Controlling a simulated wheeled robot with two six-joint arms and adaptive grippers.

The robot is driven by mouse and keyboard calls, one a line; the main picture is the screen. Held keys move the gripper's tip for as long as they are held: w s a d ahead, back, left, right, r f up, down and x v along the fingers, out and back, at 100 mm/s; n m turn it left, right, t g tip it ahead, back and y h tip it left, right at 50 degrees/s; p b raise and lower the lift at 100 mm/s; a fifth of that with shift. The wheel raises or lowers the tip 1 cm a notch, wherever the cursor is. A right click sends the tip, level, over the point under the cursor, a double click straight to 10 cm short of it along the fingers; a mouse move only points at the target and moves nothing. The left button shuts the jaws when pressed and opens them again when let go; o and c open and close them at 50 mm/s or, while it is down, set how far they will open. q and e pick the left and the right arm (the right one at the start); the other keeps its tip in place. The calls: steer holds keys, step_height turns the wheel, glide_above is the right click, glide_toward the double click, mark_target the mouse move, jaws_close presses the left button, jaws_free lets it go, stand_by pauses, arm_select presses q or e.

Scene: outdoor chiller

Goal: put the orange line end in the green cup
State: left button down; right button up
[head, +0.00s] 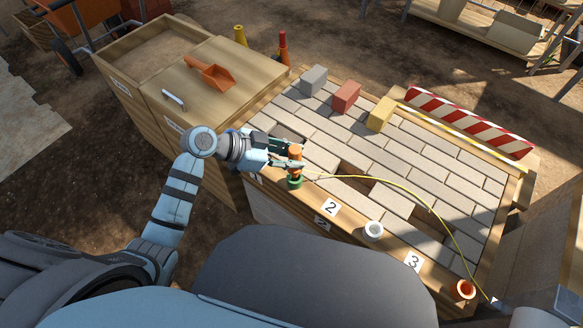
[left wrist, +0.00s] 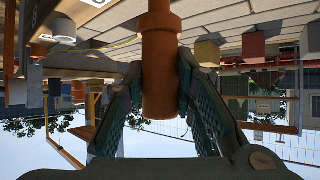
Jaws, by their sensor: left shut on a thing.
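My left gripper (head: 292,158) is shut on the orange line end (head: 295,152), at the near left edge of the brick-topped bench. The orange line end also shows in the left wrist view (left wrist: 160,75), upright between both fingers. The green cup (head: 295,184) is directly below the gripper in the head view, on the bench's wooden front ledge. The line end's lower part overlaps the cup there; I cannot tell whether it is inside. The cup cannot be made out in the left wrist view. A thin yellow line (head: 404,187) runs from near the gripper towards the lower right. My right gripper is not seen.
Grey (head: 314,79), red (head: 346,96) and yellow (head: 382,113) blocks stand at the back. A striped barrier (head: 468,122) edges the bench.

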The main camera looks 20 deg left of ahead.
arm_select(q)
step_height(320, 180, down, 4)
steer(key=shift+r+b, duration=0.25)
steer(key=shift+b, duration=0.25)
steer(key=shift+f, duration=0.2)
steer(key=c, duration=1.3)
jaws_free()
